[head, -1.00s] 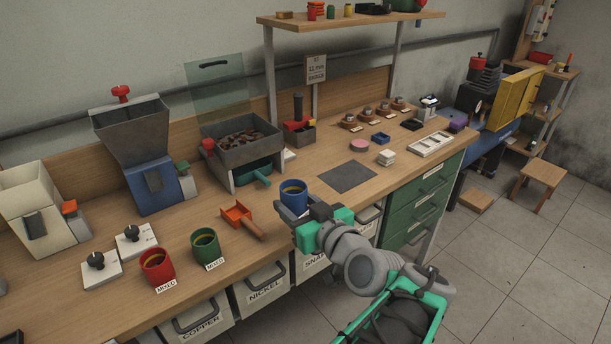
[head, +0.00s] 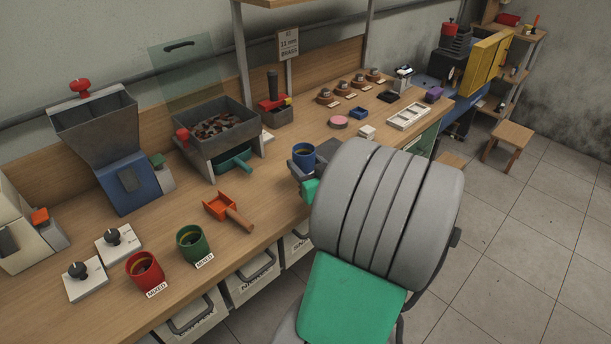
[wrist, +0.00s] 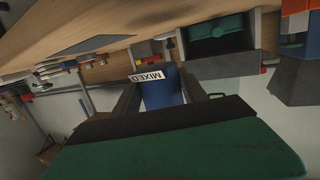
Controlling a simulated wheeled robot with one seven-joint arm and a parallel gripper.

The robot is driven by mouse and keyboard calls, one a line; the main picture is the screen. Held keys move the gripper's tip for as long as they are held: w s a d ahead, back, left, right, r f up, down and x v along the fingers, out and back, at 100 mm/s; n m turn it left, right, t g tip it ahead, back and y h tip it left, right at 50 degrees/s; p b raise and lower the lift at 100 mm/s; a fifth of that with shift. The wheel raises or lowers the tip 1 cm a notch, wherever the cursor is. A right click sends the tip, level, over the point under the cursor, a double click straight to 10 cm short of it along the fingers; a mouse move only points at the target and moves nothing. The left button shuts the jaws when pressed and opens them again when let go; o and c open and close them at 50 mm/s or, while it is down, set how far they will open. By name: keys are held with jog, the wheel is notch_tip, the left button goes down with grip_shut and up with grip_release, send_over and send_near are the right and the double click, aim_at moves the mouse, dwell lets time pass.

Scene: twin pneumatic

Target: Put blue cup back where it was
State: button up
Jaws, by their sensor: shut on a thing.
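The blue cup (head: 304,156) is upright in the head view, near the bench's front edge, right of the orange scoop; dark contents with a yellowish rim show inside. My gripper (head: 301,168) is shut on it, with dark fingers at its sides. In the wrist view the blue cup (wrist: 172,90) sits between the fingers of my gripper (wrist: 160,95), and its white MIXED label (wrist: 147,77) shows. My grey and green arm hides the bench just right of the cup. I cannot tell the gap between cup and bench top.
A red cup (head: 144,272) and a green cup (head: 191,244) stand at the front left. The orange scoop (head: 227,210) lies left of my gripper. A grey bin (head: 215,128) on legs with a teal tray (head: 235,161) stands behind. Small parts and a white tray (head: 408,116) lie right.

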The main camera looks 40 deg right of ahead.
jog(key=f, duration=0.1)
jog(key=w+d+f, duration=0.1)
jog(key=f, duration=0.3)
jog(key=shift+w+d, duration=0.2)
jog(key=shift+w, duration=0.2)
jog(key=shift+f, duration=0.3)
jog(key=shift+f+b, duration=0.2)
jog(key=shift+b, duration=0.25)
jog(key=o, duration=1.5)
jog(key=shift+c, duration=0.2)
jog(key=shift+r, duration=0.15)
